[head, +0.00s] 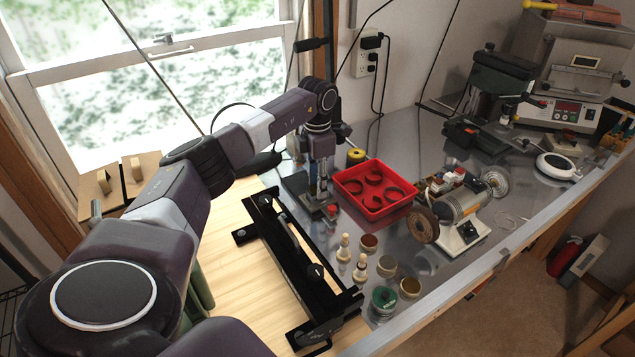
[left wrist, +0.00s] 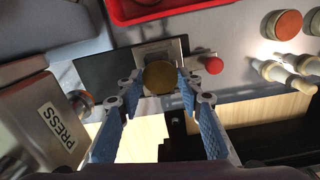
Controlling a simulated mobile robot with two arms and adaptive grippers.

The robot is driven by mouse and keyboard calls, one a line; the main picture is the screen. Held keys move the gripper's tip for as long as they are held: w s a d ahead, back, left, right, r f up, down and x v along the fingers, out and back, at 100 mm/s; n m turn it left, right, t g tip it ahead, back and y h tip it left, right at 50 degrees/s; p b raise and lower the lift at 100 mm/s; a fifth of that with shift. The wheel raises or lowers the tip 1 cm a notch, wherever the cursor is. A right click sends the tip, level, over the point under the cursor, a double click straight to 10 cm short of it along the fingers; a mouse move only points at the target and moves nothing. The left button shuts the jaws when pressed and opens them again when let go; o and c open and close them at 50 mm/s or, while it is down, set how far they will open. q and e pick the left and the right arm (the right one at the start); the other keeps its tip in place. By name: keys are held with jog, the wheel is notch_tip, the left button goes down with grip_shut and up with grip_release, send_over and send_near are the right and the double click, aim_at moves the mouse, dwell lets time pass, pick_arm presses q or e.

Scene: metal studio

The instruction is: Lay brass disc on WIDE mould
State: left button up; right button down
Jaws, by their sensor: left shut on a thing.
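My left gripper (head: 321,190) points down beside the red tray in the head view. In the left wrist view its blue-padded fingers (left wrist: 159,84) are shut on a round brass disc (left wrist: 159,77). The disc is above or at a grey metal block (left wrist: 152,50) on a dark plate; I cannot tell whether they touch. In the head view the disc is hidden at the fingertips. No WIDE label is readable, so I cannot tell which piece is the WIDE mould. My right gripper is in neither view.
A block marked PRESS (left wrist: 55,122) stands close left in the wrist view. A red knob (left wrist: 213,65) is right of the disc. The red tray (head: 391,212) holds several dark rings. Pegs (head: 344,249), discs (head: 410,288) and a grinder (head: 460,205) stand rightward; a black frame (head: 290,262) lies in front.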

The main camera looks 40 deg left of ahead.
pick_arm(q)
jog(key=shift+f, duration=0.1)
jog(key=o, duration=1.1)
